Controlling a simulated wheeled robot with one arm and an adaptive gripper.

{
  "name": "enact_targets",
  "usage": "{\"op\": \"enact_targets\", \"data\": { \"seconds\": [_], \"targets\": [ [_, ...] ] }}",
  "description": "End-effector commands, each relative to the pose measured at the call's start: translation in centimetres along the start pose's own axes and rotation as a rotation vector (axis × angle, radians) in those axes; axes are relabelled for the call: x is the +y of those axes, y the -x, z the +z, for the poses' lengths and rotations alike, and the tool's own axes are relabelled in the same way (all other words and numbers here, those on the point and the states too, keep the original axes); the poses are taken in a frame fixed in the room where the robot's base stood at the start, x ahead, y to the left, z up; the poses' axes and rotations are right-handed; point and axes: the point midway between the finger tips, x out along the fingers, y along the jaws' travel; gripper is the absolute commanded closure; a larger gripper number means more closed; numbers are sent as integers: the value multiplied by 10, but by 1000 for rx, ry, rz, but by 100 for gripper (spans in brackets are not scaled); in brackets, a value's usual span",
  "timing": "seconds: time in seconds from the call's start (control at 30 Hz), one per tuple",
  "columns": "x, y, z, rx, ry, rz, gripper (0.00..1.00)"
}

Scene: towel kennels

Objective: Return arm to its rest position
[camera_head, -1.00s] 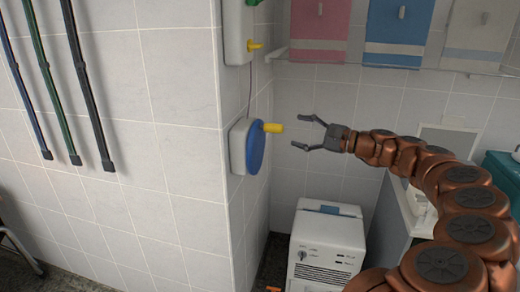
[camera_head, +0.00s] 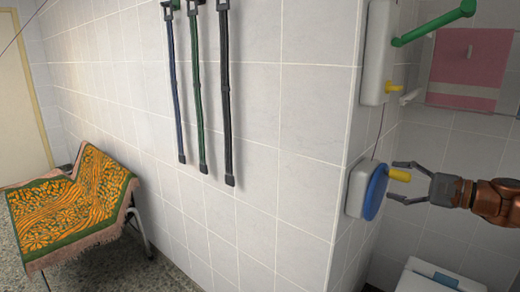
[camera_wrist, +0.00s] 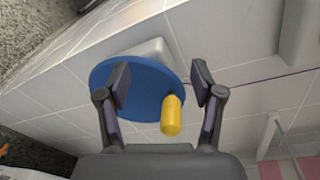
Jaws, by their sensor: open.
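My gripper (camera_head: 398,183) is open and empty at the right of the head view, with my brown arm reaching in from the right edge. Its fingers point left at a blue disc (camera_head: 376,192) with a yellow handle (camera_head: 398,175), on a white wall box (camera_head: 356,188). In the wrist view the blue disc (camera_wrist: 140,95) and the yellow handle (camera_wrist: 171,115) lie ahead, the handle appearing between the two open fingers. I cannot tell whether a finger touches the handle.
A white wall unit (camera_head: 377,55) with a green lever (camera_head: 433,23) is above the disc. Several straps (camera_head: 200,95) hang on the tiled wall. A chair with a patterned towel (camera_head: 75,208) stands at left. A white machine (camera_head: 428,278) is below my gripper. A pink towel (camera_head: 470,70) hangs at right.

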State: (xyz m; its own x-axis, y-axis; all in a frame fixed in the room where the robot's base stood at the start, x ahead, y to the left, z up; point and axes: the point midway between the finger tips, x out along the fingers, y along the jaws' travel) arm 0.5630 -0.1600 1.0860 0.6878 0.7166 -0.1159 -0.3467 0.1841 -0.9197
Motion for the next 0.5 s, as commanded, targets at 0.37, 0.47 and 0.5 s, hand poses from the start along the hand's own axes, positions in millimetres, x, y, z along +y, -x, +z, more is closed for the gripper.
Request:
{"op": "enact_targets", "data": {
  "seconds": [0.37,0.47,0.5],
  "targets": [
    [102,-83,183,-263,367,510,33],
    [150,-80,221,-321,472,677,33],
    [171,-75,233,-341,510,746,33]
  ]
}}
